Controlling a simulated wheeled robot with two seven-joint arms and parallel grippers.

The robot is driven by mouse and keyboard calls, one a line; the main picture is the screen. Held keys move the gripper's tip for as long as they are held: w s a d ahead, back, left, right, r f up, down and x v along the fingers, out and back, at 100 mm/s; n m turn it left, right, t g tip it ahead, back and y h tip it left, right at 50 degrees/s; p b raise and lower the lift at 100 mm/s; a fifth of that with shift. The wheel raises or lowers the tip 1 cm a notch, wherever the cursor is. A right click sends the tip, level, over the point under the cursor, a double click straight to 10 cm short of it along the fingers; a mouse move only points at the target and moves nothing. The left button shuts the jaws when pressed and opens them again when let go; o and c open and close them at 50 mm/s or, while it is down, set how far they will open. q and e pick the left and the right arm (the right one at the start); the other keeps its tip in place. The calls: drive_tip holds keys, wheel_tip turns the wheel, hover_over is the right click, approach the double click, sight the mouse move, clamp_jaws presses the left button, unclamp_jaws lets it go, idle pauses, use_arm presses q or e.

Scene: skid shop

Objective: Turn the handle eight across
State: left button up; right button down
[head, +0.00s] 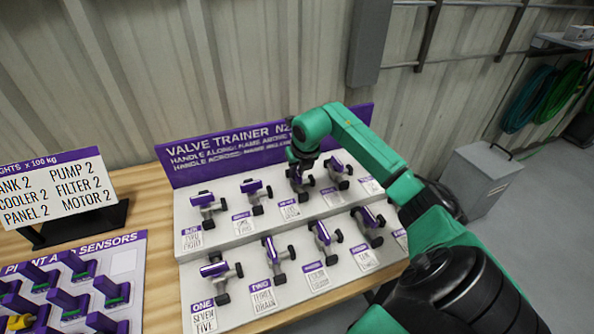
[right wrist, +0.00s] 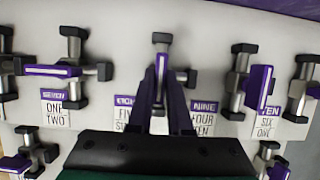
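The valve trainer board (head: 222,150) carries two rows of small valves with purple handles. Handle eight (right wrist: 161,72) is in the back row, third from the left. It points up and down in the right wrist view, in line with the black-capped pipe end above it. My right gripper (right wrist: 160,85) has reached down over it from above, one finger on each side of the handle. I cannot tell whether the fingers touch it. In the head view my right gripper (head: 299,165) hides most of valve eight. My left gripper is not in view.
Handle seven (right wrist: 52,70) lies crosswise to the left, and handle nine (right wrist: 258,85) stands steeply tilted to the right. The front row (head: 272,250) holds more valves. A sensor board (head: 75,285) and a weights sign (head: 55,187) are at left.

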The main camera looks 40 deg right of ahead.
idle(0.3)
drive_tip(key=n+y+b, duration=0.1)
drive_tip(key=n+b, duration=0.1)
drive_tip(key=n, duration=0.1)
drive_tip(key=shift+d, duration=0.15)
drive_tip(key=n+y+b, duration=0.1)
drive_tip(key=n, duration=0.2)
drive_tip(key=shift+r+n+y, duration=0.1)
drive_tip(key=shift+n+y, duration=0.2)
drive_tip(key=shift+n, duration=0.1)
drive_tip(key=n+y, duration=0.1)
drive_tip(key=n, duration=0.2)
drive_tip(key=n+g+y, duration=0.1)
drive_tip(key=n, duration=0.2)
drive_tip(key=shift+w+d+r+p, duration=0.1)
drive_tip(key=shift+w+d+p, duration=0.05)
drive_tip(key=shift+p, duration=0.15)
drive_tip(key=n, duration=0.2)
drive_tip(key=n+g+y, duration=0.1)
drive_tip(key=n, duration=0.2)
drive_tip(key=shift+w+g, duration=0.1)
drive_tip(key=shift+g, duration=0.2)
drive_tip(key=c, duration=0.8)
unclamp_jaws()
drive_tip(key=shift+c, duration=0.2)
